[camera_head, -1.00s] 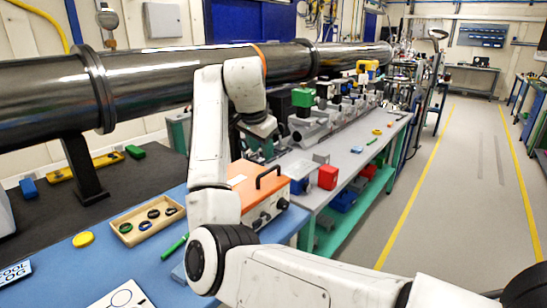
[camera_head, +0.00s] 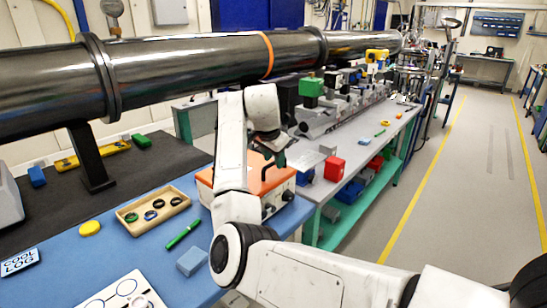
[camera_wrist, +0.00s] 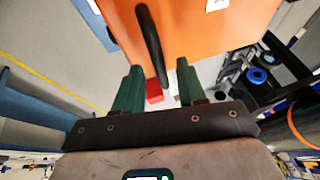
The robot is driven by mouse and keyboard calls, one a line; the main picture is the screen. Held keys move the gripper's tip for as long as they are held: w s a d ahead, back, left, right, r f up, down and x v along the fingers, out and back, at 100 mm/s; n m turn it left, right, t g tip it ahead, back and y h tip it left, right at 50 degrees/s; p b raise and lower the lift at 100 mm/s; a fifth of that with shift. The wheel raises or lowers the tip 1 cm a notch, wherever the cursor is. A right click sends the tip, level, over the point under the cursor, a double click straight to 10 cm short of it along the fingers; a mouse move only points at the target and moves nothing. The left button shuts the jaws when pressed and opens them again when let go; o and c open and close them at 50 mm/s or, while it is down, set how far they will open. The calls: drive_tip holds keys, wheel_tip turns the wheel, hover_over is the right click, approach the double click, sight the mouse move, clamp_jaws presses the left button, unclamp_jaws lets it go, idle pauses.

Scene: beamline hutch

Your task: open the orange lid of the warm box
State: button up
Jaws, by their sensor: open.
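The warm box's orange lid (camera_head: 262,181) is partly hidden behind my arm in the head view; it looks shut on the box's pale body (camera_head: 279,196). In the wrist view the orange lid (camera_wrist: 205,30) fills the top, with a dark bar handle (camera_wrist: 151,45) running down from it. My gripper (camera_wrist: 157,85) has two green fingers, spread apart. The handle's lower end shows between the fingers, and I cannot tell whether they touch it. In the head view my gripper (camera_head: 277,158) hangs just above the lid.
A wooden tray with rings (camera_head: 153,210), a green marker (camera_head: 183,234), a blue block (camera_head: 192,261) and a yellow disc (camera_head: 90,229) lie on the blue bench left of the box. A red block (camera_head: 334,168) stands on the grey bench. The dark pipe (camera_head: 190,70) runs above.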

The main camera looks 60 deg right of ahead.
drive_tip(key=shift+c, duration=0.5)
clamp_jaws()
